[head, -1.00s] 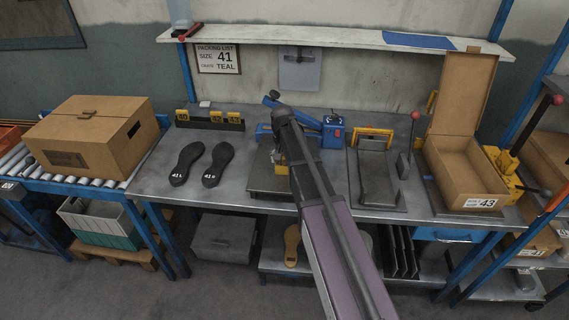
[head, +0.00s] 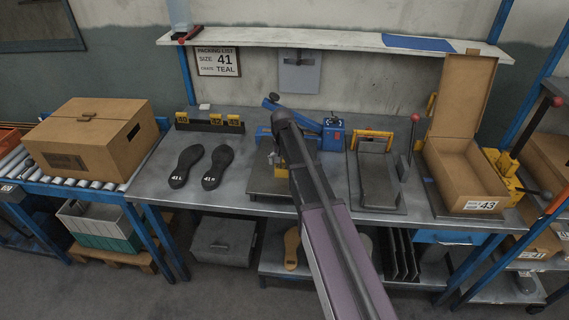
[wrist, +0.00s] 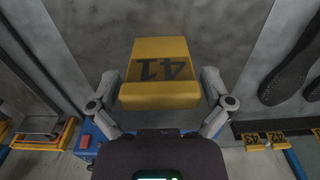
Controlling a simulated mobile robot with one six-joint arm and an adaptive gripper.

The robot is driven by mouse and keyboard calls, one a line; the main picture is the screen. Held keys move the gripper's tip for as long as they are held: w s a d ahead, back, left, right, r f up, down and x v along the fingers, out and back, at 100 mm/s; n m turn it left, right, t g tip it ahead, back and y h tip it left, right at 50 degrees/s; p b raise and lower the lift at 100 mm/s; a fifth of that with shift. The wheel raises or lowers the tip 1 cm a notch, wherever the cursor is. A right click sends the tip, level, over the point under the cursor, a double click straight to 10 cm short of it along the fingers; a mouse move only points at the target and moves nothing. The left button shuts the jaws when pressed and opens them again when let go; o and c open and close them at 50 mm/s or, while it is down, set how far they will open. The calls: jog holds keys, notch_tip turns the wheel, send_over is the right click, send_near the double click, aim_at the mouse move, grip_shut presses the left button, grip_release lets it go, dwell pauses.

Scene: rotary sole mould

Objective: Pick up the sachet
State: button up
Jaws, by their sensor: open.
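No sachet can be made out for certain. A small white item (head: 204,106) lies on the bench behind the number rack, too small to identify. My gripper (wrist: 162,95) is open, with one finger on each side of a yellow block marked 41 (wrist: 160,62). Small gaps seem to show between fingers and block. In the head view, my arm hides most of the gripper, over the metal plate (head: 262,181) of the blue press (head: 333,134).
Two black soles (head: 186,166) lie left of the press. The number rack (head: 208,126) stands behind them. An open carton marked 43 (head: 462,180) stands right, beyond a grey fixture (head: 378,184). A closed carton (head: 93,137) sits on rollers at left.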

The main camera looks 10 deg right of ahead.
jog(key=shift+r, duration=0.2)
notch_tip(320, 180, up, 12)
jog(key=p, duration=1.2)
jog(key=shift+s, duration=0.1)
dwell(0.6)
jog(key=s+n, duration=0.3)
jog(key=s, duration=2)
jog(key=shift+s+d+n, duration=0.3)
jog(key=shift+d, duration=0.15)
jog(key=shift+f, duration=0.15)
notch_tip(320, 180, down, 5)
jog(key=b, duration=0.5)
